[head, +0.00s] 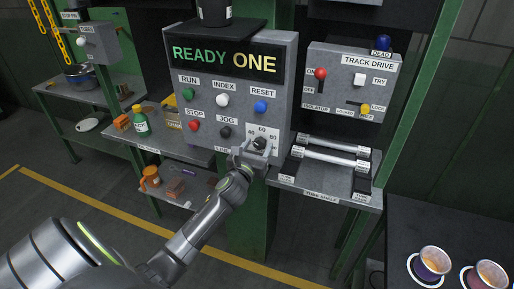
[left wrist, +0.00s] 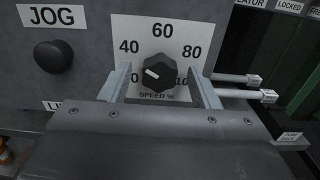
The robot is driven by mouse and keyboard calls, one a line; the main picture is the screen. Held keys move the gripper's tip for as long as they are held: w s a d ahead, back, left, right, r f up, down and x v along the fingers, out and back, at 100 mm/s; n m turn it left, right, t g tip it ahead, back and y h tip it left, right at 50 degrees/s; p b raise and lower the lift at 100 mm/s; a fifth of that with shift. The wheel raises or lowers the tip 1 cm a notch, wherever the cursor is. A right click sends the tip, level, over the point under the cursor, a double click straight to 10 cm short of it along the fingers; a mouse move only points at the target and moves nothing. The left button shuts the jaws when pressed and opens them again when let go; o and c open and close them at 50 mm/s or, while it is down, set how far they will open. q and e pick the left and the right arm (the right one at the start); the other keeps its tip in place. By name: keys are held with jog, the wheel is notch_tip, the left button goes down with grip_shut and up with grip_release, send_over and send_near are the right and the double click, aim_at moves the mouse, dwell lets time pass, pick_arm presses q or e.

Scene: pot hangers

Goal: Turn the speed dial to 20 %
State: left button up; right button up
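The speed dial (left wrist: 158,72) is a black knob on a white plate marked 40, 60, 80 and SPEED %. Its white mark points left and slightly up, roughly between the partly covered lower-left number and 40. It also shows in the head view (head: 260,143) at the lower right of the control panel (head: 235,127). My left gripper (head: 250,153) is at the dial. In the left wrist view, its two fingers stand apart on either side of the knob, with gaps visible. The fingers partly cover the lower numbers. My right gripper is not in view.
The black JOG knob (left wrist: 53,57) is left of the dial plate. Other buttons, including the red STOP button (head: 194,126), are above and left. A shelf with pale bars (head: 333,157) stands close on the right. Two cups (head: 432,262) are at the lower right.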

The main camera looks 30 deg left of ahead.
pick_arm(q)
jog(key=c, duration=0.9)
jog(key=shift+n, duration=1.3)
jog(key=n, duration=0.2)
jog(key=shift+a+n, duration=0.1)
jog(key=shift+n, duration=0.3)
jog(key=n, duration=0.4)
jog(key=shift+f, duration=0.15)
jog(key=shift+a+n+b, duration=0.1)
jog(key=shift+n+b, duration=0.2)
jog(key=shift+n, duration=1)
